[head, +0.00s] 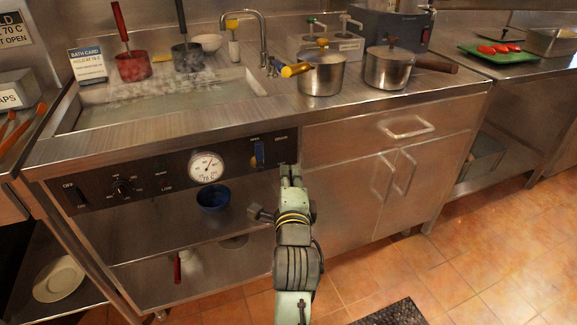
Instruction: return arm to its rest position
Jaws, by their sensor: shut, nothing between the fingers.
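A blue switch (259,155) sits on the panel a little left of and above the fingertips. A round dial gauge (206,166) is further left.
Two steel pots (322,76) stand on the counter above my gripper. A blue bowl (213,198) sits on the shelf left of my arm. Cabinet doors with handles (405,172) are at right. Tiled floor (440,262) is open at lower right, with a dark mat (392,314).

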